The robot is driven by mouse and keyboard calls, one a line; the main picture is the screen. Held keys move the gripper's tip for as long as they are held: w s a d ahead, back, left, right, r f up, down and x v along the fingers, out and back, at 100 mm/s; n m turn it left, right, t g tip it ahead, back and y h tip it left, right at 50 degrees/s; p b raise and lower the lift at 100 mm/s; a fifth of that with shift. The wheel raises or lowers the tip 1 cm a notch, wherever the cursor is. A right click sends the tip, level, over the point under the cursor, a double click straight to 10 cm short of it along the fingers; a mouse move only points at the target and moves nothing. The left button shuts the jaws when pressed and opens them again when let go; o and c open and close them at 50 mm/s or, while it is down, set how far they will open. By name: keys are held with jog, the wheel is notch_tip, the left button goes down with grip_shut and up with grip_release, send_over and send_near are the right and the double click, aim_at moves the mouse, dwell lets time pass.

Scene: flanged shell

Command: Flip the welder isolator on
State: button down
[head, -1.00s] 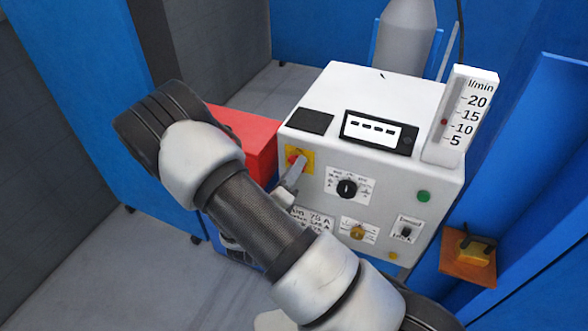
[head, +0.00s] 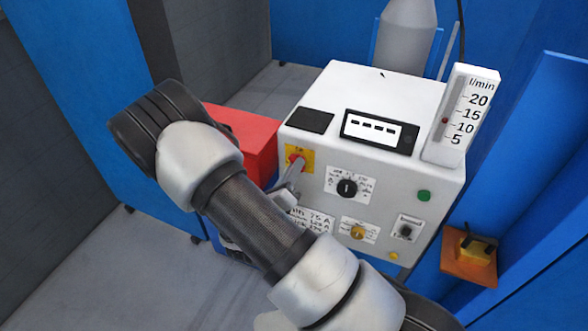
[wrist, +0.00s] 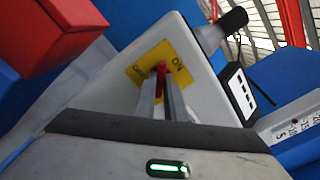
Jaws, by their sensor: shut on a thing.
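The welder (head: 390,85) is a white box with a sloped control face. Its isolator is a red handle (head: 296,158) on a yellow plate (head: 305,152) at the upper left of that face. In the wrist view the red handle (wrist: 161,68) stands at the middle of the yellow plate (wrist: 178,54), which carries "ON" and another, blurred label. My gripper (head: 293,172) reaches the isolator from below. In the wrist view its two fingers (wrist: 160,82) are shut on the red handle, hiding part of it.
A red box (head: 245,140) stands left of the welder. The face also carries a black knob (head: 347,188), a green button (head: 424,196) and a yellow knob (head: 358,232). A flow gauge (head: 462,115) stands at its right. A grey cylinder (head: 407,30) is behind.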

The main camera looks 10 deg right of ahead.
jog(key=m+b, duration=0.2)
jog(key=m, duration=0.6)
jog(key=shift+f+m+b, duration=0.1)
jog(key=shift+m+b, duration=0.2)
jog(key=shift+b, duration=0.1)
jog(key=shift+m, duration=0.3)
jog(key=c, duration=1.8)
grip_release()
jog(key=shift+s+a, duration=0.1)
jog(key=shift+a, duration=0.05)
jog(key=v, duration=1.7)
